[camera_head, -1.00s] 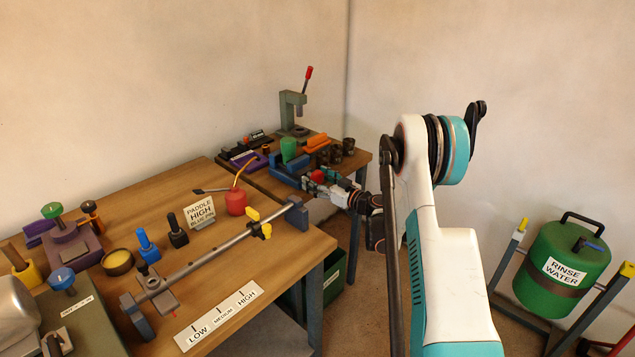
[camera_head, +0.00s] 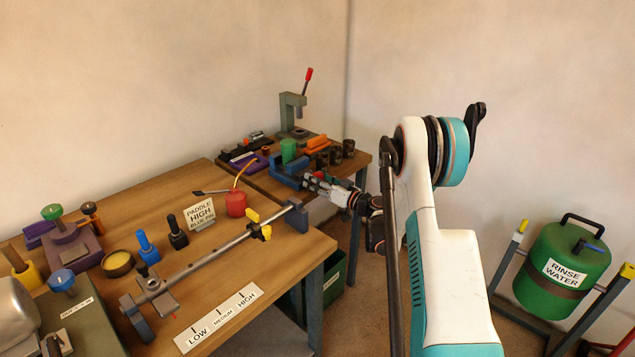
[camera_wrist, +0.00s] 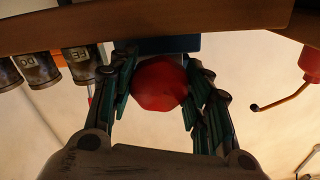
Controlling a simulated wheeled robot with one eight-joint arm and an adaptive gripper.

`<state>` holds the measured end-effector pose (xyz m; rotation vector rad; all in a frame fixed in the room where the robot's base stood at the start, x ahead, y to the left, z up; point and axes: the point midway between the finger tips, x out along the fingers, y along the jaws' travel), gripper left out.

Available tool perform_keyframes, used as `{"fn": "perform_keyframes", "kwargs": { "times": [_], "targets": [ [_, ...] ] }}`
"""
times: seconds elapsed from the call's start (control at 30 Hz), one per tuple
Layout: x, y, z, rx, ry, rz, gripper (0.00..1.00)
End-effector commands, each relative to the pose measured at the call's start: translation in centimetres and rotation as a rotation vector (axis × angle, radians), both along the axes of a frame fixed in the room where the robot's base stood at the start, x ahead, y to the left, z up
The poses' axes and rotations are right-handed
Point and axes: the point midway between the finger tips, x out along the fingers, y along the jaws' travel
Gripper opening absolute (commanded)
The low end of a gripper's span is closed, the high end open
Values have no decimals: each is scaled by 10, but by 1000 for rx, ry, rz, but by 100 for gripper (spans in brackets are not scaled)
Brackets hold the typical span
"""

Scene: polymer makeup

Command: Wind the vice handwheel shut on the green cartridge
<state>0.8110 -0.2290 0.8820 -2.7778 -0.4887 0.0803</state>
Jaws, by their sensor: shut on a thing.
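The green cartridge (camera_head: 289,151) stands upright at the blue vice (camera_head: 287,177) on the far bench. The vice's red handwheel faces the front of that bench and is mostly hidden behind my gripper (camera_head: 314,182) in the head view. In the wrist view the red, many-sided handwheel (camera_wrist: 159,83) sits between my gripper's fingers (camera_wrist: 160,95), with part of the blue vice (camera_wrist: 160,44) behind it. My gripper is shut on the handwheel. The cartridge does not show in the wrist view, and its contact with the vice jaws cannot be made out.
Dark labelled cups (camera_head: 335,155) and an orange block (camera_head: 317,142) stand beside the vice. A grey press (camera_head: 292,112) with a red lever is behind. A red oil can (camera_head: 236,203) and a long rail (camera_head: 205,260) are on the near bench. Floor shows right of the benches.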

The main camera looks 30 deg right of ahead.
Motion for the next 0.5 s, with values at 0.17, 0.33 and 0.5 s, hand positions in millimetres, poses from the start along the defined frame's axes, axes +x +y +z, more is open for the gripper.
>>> {"fn": "perform_keyframes", "kwargs": {
  "times": [0.17,0.33,0.5],
  "targets": [
    [0,0,0,70,25,0,21],
    [0,0,0,76,28,0,21],
    [0,0,1,76,26,0,54]
  ]
}}
